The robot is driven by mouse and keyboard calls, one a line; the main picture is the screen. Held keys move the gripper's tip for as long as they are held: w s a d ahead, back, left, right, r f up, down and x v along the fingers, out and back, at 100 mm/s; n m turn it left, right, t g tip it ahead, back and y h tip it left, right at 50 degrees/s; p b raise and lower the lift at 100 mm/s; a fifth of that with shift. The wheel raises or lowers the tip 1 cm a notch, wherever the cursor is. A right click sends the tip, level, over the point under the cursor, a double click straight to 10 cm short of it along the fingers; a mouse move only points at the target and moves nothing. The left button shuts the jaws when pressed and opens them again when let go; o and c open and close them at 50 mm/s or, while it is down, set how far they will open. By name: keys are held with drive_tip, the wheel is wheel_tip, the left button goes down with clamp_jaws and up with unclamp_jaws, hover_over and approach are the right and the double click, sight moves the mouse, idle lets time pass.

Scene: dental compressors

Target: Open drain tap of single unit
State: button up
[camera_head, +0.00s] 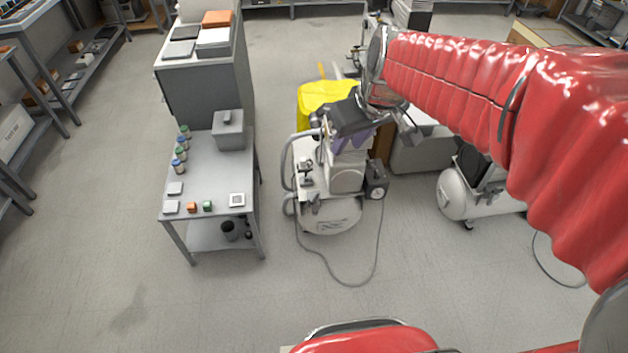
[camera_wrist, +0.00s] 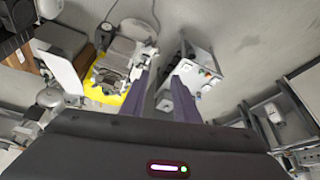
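The single compressor unit stands on the floor in the middle of the head view, with a white tank (camera_head: 332,217), a pale head and a grey hose along its left side. It also shows at the upper left of the wrist view (camera_wrist: 119,58). A dark box with a round gauge (camera_head: 377,184) is on its right side. I cannot make out the drain tap. My gripper (camera_head: 350,142) has purple fingers and hangs over the top of the unit. In the wrist view my gripper (camera_wrist: 161,88) shows its fingers apart with nothing between them. Contact with the unit cannot be told.
A grey table (camera_head: 218,178) with jars, small blocks and a box stands left of the unit. A grey cabinet (camera_head: 205,90) is behind it. A yellow container (camera_head: 322,98) is behind the unit. Another compressor (camera_head: 456,197) stands right. A cable crosses the front floor, which is otherwise clear.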

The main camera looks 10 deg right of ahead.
drive_tip(key=s+d+m+t+h, duration=0.1)
drive_tip(key=s+m, duration=0.2)
drive_tip(key=s, duration=1.4)
drive_tip(key=shift+d+r+m, duration=0.3)
drive_tip(key=shift+d+r, duration=0.05)
drive_tip(key=shift+r, duration=0.05)
